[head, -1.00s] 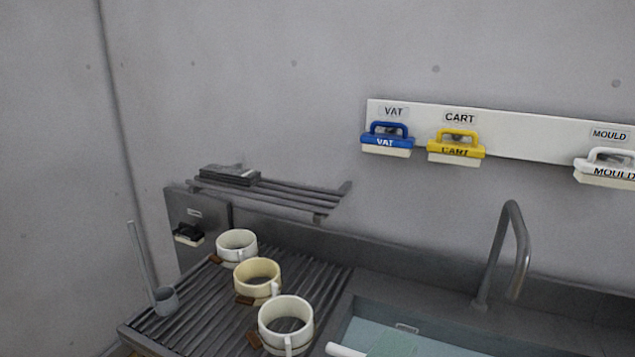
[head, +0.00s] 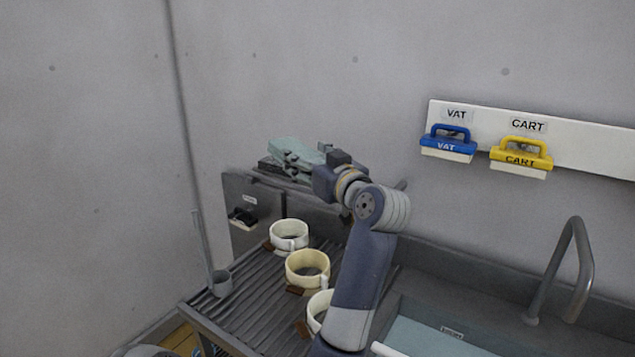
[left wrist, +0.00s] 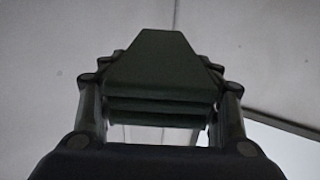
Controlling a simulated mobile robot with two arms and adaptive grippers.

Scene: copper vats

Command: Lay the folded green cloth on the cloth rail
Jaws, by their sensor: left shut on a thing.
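The folded green cloth (head: 290,148) is pale green in the head view, held flat above the left part of the cloth rail (head: 262,180). In the left wrist view the cloth (left wrist: 158,68) looks dark green and layered, between the fingers. My left gripper (head: 306,163) is shut on it. My right gripper is not in view.
Below, a ribbed drainer (head: 235,325) holds white and cream moulds (head: 307,268) and a ladle (head: 221,283). A sink (head: 425,340) with a tap (head: 578,270) is at right. Blue (head: 448,145) and yellow (head: 521,158) brushes hang on the wall.

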